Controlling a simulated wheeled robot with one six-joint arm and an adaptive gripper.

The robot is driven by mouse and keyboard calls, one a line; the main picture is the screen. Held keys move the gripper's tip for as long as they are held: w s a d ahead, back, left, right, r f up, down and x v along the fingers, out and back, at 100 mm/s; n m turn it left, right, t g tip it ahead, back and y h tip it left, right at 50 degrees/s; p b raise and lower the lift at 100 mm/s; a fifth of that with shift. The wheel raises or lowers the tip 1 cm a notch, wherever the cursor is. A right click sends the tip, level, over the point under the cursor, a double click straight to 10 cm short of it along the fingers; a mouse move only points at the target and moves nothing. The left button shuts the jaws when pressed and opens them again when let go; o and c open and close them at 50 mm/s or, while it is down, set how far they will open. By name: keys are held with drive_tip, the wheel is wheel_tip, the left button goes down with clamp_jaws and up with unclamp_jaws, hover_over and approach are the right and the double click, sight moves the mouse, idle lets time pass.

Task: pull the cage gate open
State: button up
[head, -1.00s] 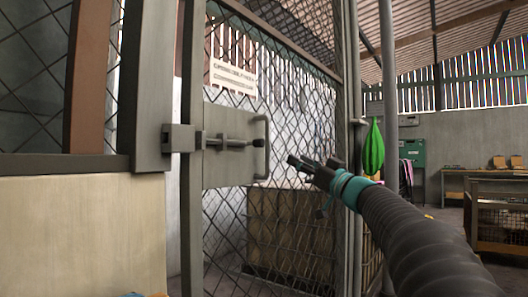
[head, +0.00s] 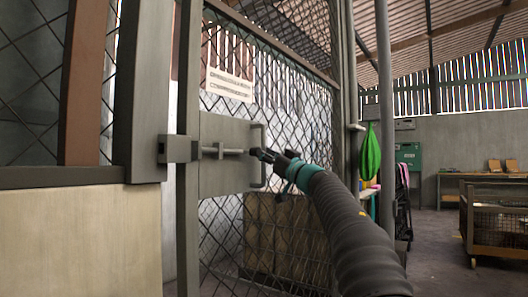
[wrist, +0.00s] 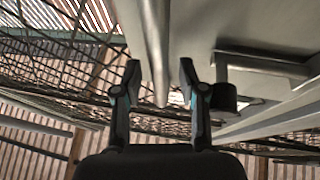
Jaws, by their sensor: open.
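The cage gate (head: 222,232) is a grey frame with wire mesh. It carries a grey latch plate (head: 215,128) with a sliding bolt (head: 222,150) and an upright D-shaped pull handle (head: 263,178). The bolt reaches left to a block (head: 175,148) on the post. My gripper (head: 256,153) is open at the handle, level with the bolt. The fingers stand apart from each other, and I cannot tell whether either touches the bar.
A solid post and low wall (head: 80,240) stand left of the gate. A white sign (head: 230,84) hangs on the mesh. Wooden crates (head: 285,240) show behind it.

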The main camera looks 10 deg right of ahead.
drive_tip(key=shift+w+a+r, duration=0.15)
drive_tip(key=shift+w+a, duration=0.05)
drive_tip(key=shift+w, duration=0.1)
clamp_jaws()
